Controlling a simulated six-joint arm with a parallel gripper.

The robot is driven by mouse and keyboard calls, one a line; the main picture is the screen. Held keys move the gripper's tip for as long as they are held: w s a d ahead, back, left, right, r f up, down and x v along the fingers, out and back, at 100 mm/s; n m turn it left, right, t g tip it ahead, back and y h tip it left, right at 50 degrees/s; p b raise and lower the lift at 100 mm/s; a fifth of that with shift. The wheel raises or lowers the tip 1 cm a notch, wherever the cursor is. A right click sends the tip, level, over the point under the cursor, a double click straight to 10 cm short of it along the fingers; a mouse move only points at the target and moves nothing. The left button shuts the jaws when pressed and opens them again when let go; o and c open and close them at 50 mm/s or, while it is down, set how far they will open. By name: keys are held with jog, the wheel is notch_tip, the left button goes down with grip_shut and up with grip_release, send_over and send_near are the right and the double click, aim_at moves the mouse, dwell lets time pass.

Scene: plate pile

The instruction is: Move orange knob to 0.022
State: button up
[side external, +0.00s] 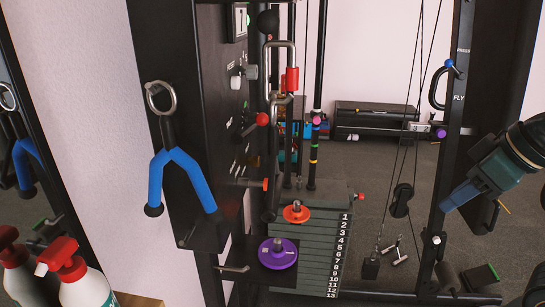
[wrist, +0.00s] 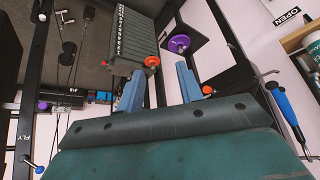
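An orange knob (side external: 265,184) sits on the end of a short horizontal rod on the black upright in the side view. An orange disc (side external: 296,213) lies around a post on top of the numbered weight stack (side external: 318,250); an orange round part also shows in the wrist view (wrist: 152,61). I cannot tell for certain which orange piece the task names. My gripper shows at the right edge of the side view, well apart from both pieces. In the wrist view my gripper (wrist: 158,84) has its two blue fingers spread, with nothing held between them.
A purple disc (side external: 278,253) sits on a black shelf beside the stack. A blue forked handle (side external: 178,180) hangs on the upright. Red-topped spray bottles (side external: 66,258) stand at lower left. Cables and a black post (side external: 440,160) stand between the stack and my arm.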

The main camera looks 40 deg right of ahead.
jog(key=c, duration=0.6)
jog(key=shift+w, duration=0.25)
grip_shut()
jog(key=w+a+f+m+t+y, duration=0.1)
jog(key=w+m+y, duration=0.5)
jog(key=w, duration=1.6)
jog(key=a+f+m, duration=0.1)
jog(key=m, duration=0.2)
jog(key=shift+w+a+y, duration=0.2)
jog(key=shift+w+y, duration=0.05)
jog(key=shift+y, duration=0.05)
